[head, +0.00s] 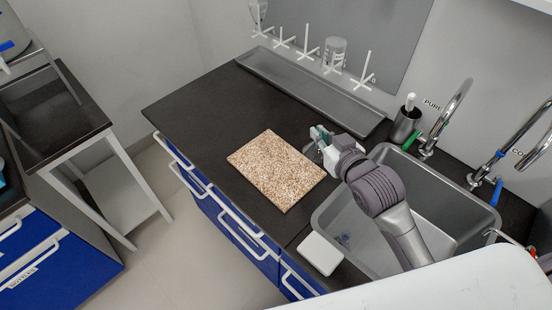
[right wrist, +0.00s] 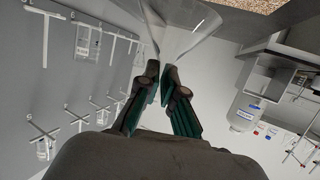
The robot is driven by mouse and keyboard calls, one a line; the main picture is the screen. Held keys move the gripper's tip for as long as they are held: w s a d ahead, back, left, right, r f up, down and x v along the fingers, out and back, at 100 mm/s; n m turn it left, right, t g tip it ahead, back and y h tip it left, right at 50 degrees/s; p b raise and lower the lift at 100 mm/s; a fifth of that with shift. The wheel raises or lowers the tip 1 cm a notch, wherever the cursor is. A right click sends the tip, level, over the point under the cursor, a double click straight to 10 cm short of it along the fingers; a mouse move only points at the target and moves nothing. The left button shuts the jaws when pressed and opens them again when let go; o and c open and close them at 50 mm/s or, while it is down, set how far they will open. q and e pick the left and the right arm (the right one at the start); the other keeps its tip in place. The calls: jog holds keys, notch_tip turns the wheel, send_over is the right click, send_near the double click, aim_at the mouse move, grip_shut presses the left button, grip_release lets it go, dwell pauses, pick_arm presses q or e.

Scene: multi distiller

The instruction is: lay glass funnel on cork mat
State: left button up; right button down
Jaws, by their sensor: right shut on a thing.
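The cork mat (head: 276,170) is a speckled tan rectangle lying flat and bare on the dark counter, left of the sink. My right gripper (head: 321,138) is just beyond the mat's right edge, above the counter. In the right wrist view its two fingers (right wrist: 167,82) are shut on the clear glass funnel (right wrist: 180,33), whose wide cone flares away from the fingertips. In the head view the funnel (head: 312,151) is faint and mostly hidden by the gripper. A corner of the mat (right wrist: 240,4) shows in the right wrist view. My left gripper is not in view.
A grey sink (head: 440,235) with taps lies to the right. A long grey tray (head: 300,85) runs along the wall under a peg board (head: 340,25) holding glassware. A brush holder (head: 405,125) stands by the taps. A white pad (head: 320,253) lies at the front edge. The counter left of the mat is clear.

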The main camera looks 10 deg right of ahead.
jog(key=w+a+f, duration=0.2)
jog(key=a+f, duration=0.1)
jog(key=w+a+f+p, duration=0.1)
jog(key=a+f, duration=0.2)
jog(key=w+a+f, duration=0.2)
jog(key=a+f, duration=0.1)
jog(key=shift+w+a+f+p, duration=0.15)
jog(key=shift+w+f+p, duration=0.15)
jog(key=shift+f, duration=0.4)
jog(key=shift+f, duration=0.1)
jog(key=c, duration=1.3)
grip_release()
jog(key=b+v, duration=0.1)
jog(key=v, duration=1.1)
